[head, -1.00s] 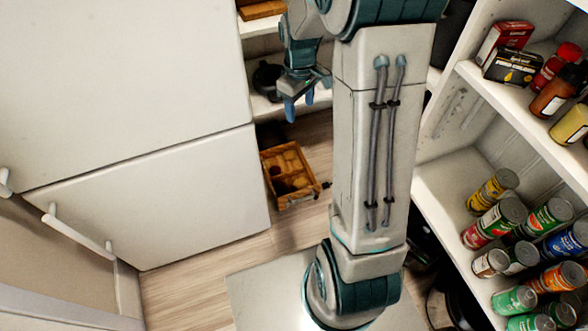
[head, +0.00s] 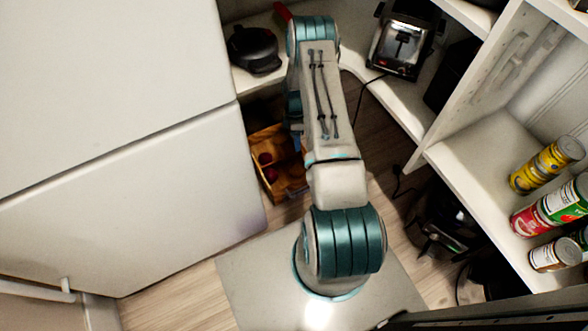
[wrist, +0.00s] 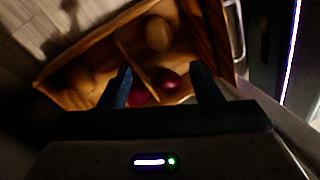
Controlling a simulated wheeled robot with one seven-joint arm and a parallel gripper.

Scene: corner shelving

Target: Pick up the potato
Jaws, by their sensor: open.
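A wooden crate (wrist: 62,58) with a divider fills the middle of the wrist view. A tan, rounded potato (wrist: 158,33) lies in its far compartment. Another dim, tan, rounded shape (wrist: 80,79) is in the left part, too dark to be sure of. My gripper (wrist: 160,69) is open and empty, its two dark fingers pointing over the crate. The potato lies beyond the fingertips, roughly between their lines. In the head view the crate (head: 262,141) is on the floor, partly behind my arm, and my gripper is hidden.
Dark red onions (wrist: 168,78) lie in the crate between my fingers. The white cabinet (head: 130,190) stands close left of the crate.

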